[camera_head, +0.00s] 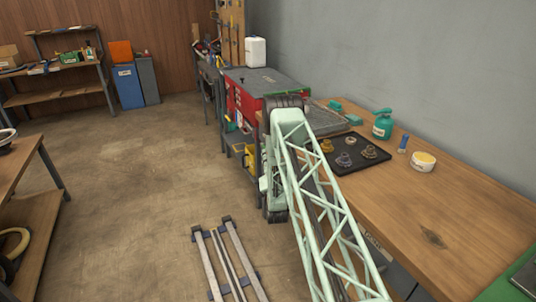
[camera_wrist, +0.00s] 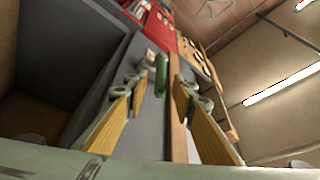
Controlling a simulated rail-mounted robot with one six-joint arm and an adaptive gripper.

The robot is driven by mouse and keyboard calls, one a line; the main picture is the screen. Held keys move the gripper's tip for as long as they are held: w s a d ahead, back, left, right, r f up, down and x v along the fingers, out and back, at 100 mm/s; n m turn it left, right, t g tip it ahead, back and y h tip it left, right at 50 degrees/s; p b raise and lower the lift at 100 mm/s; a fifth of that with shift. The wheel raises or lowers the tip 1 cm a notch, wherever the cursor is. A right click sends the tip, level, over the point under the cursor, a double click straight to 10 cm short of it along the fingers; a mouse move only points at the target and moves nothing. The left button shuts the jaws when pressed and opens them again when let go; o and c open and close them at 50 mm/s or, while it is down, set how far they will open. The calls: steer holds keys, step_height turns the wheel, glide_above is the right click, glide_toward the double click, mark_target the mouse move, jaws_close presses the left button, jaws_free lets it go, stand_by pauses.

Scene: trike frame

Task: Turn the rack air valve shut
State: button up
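In the wrist view a green handle (camera_wrist: 161,76) stands beside a pale fitting (camera_wrist: 150,58), in front of a grey surface. It looks like the rack air valve, but its markings are too small to read. My gripper (camera_wrist: 159,96) is open, with its two tan fingers spread to the left and right of the green handle. Gaps show between the handle and both fingers, and nothing is held. How far the handle lies beyond the fingertips is hard to tell. In the head view my pale green arm hides the gripper and the valve.
A red tool cabinet (camera_head: 245,103) stands just beyond my arm. The wooden bench (camera_head: 440,215) on the right carries a black parts tray (camera_head: 357,153), a green spray bottle (camera_head: 382,124) and a white tub (camera_head: 423,162). Metal rails (camera_head: 228,262) lie low in front. The floor (camera_head: 130,170) at left is clear.

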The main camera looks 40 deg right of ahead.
steer(key=v, duration=0.8)
steer(key=shift+s, duration=0.15)
steer(key=shift+a+f, duration=0.1)
stand_by(0.4)
